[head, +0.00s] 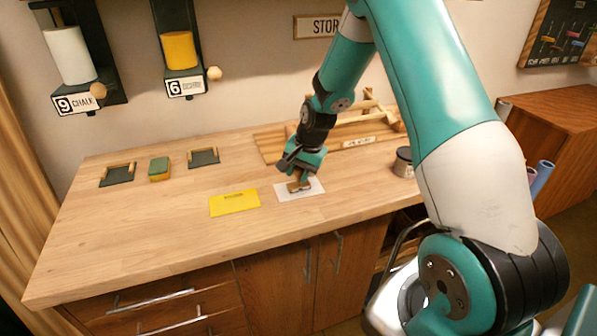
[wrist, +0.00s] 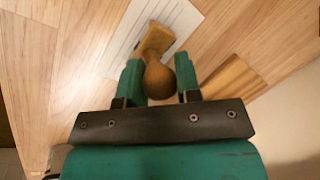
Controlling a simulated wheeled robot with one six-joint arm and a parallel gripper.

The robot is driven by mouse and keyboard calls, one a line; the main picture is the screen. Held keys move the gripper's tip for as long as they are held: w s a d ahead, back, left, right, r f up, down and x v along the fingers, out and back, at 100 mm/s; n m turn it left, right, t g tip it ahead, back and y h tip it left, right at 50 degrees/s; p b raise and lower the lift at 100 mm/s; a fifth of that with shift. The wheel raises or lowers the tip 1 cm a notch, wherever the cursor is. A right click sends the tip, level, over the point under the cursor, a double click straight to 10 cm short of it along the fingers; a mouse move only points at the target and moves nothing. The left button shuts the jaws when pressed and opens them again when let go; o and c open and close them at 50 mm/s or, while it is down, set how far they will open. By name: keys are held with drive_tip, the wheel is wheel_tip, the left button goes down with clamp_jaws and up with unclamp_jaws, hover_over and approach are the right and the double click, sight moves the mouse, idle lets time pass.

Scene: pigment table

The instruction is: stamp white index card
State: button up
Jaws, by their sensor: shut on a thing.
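The white index card (head: 312,187) lies flat on the wooden table, and its lined face shows in the wrist view (wrist: 181,17). My gripper (head: 296,181) is over the card, shut on a wooden stamp (wrist: 157,62) with a rounded knob handle. In the wrist view the green fingers (wrist: 158,80) stand on both sides of the knob. The stamp's base is over the card; whether it touches the card I cannot tell. The stamp's underside and any mark beneath it are hidden.
A yellow card (head: 234,203) lies left of the white card. A green and yellow block (head: 159,169) stands between two dark trays (head: 117,175) (head: 203,157). A wooden rack (head: 270,146) is behind my gripper, and a dark-lidded jar (head: 403,163) stands right. The table's front left is clear.

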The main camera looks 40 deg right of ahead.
drive_tip(key=shift+s, duration=0.1)
wheel_tip(320, 180, up, 7)
drive_tip(key=p, duration=0.5)
drive_tip(key=shift+p, duration=0.35)
drive_tip(key=shift+a, duration=0.1)
idle(0.6)
